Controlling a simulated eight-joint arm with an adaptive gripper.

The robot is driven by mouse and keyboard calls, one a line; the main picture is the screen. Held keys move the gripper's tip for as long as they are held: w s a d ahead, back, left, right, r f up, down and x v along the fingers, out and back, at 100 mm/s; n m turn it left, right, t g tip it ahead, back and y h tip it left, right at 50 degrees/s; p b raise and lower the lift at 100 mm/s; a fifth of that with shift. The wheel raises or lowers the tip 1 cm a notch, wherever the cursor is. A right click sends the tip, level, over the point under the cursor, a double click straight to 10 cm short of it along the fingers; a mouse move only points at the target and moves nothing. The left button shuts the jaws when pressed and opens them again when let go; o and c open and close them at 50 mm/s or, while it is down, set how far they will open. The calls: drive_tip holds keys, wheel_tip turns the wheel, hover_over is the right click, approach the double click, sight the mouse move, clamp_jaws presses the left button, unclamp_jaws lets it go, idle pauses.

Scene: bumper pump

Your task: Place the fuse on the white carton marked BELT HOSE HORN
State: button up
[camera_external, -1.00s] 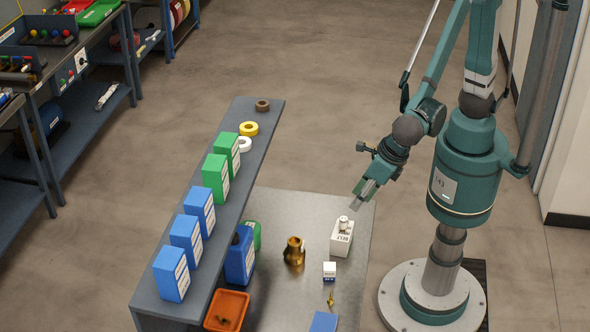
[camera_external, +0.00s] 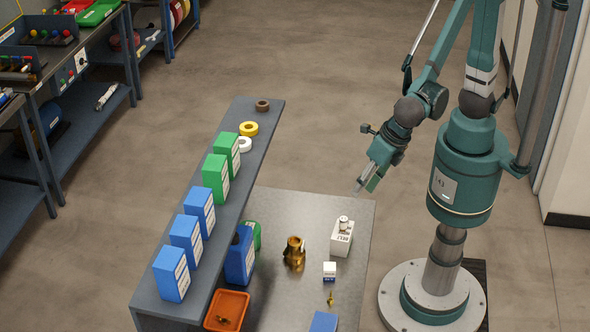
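A brass fitting (camera_external: 294,254) stands left of the carton. A raised shelf (camera_external: 232,196) with blue and green boxes runs along the left. An orange bin (camera_external: 227,310) sits at the front.

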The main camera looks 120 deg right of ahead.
drive_tip(key=s+d+r+m+t+y, duration=0.1)
drive_tip(key=s+d+r+m+t, duration=0.1)
drive_tip(key=s+r+m, duration=0.4)
drive_tip(key=s+d+r+m+t+y, duration=0.2)
drive_tip(key=s+d+r+m, duration=0.2)
drive_tip(key=s+m, duration=0.8)
wheel_tip(320, 180, up, 2)
drive_tip(key=m, duration=0.3)
drive_tip(key=shift+s+d+t, duration=0.3)
drive_tip(key=shift+s, duration=0.05)
